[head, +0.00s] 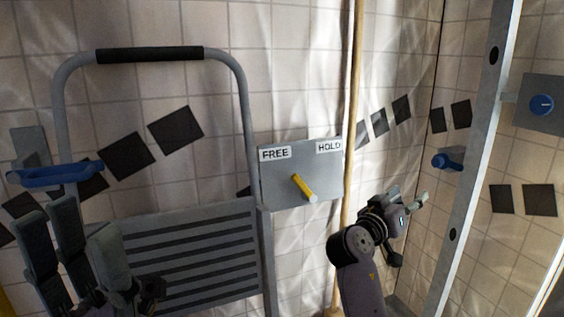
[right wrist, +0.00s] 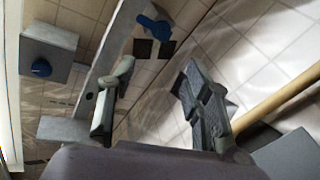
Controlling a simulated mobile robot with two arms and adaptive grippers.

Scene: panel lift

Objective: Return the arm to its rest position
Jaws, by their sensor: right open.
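My right gripper (head: 409,201) is raised at the lower right of the head view, in front of the tiled corner. Its two fingers are apart in the right wrist view (right wrist: 150,100), with nothing between them. In the head view it is left of the grey upright rail (head: 474,130) and below left of a blue knob (head: 447,161). My left gripper (head: 78,240) is at the lower left, in front of the slatted grey panel (head: 190,250). Its dark fingers overlap, so its opening is unclear.
A grey plate (head: 275,192) marked FREE and HOLD carries a slanting yellow lever (head: 303,187). A wooden pole (head: 352,110) stands beside it. A blue handle (head: 60,176) is near my left gripper. A grey box (head: 545,88) with a blue dial (head: 541,104) is at the far right.

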